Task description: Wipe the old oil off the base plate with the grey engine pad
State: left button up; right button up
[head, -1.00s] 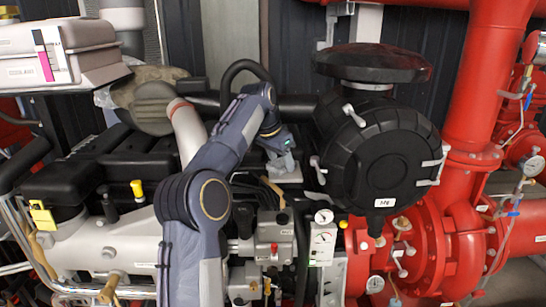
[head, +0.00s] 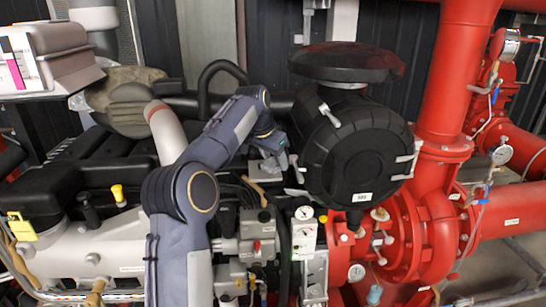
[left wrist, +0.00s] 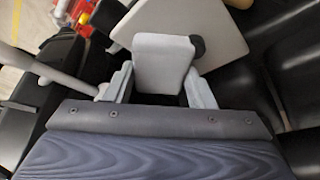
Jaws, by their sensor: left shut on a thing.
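My left arm reaches over the engine in the head view. Its gripper (head: 271,160) is small there, between the engine and the round black housing. In the left wrist view the left gripper (left wrist: 160,88) is shut on a light grey block, which I take for the grey engine pad (left wrist: 163,62). A larger pale flat panel lies behind the block; I cannot tell whether it is the base plate or whether the pad touches it. I cannot make out old oil in either view. My right gripper is not in view.
The black round housing (head: 352,150) stands close right of the left gripper. Red pump pipes (head: 440,100) fill the right side. Gauges and valves (head: 304,235) stand below the gripper. The engine's black covers (head: 60,185) lie to the left, so free room is tight.

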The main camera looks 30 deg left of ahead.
aim_at(254, 168)
pick_arm(q)
jog(key=shift+s+a+f, duration=0.1)
jog(key=shift+s+a, duration=0.3)
jog(key=shift+a, duration=0.05)
jog(key=shift+s+a+r, duration=0.1)
jog(key=shift+s+a, duration=0.9)
jog(key=shift+a, duration=0.2)
jog(key=shift+s+a+r, duration=0.1)
jog(key=shift+s+a, duration=0.85)
jog(key=shift+a, duration=0.2)
jog(key=shift+r+p, duration=0.1)
jog(key=shift+p, duration=0.25)
notch_tip(254, 168, up, 2)
jog(key=shift+r+p, duration=0.2)
jog(key=shift+p, duration=0.9)
jog(key=shift+r, duration=1.7)
jog(key=shift+r, duration=1.5)
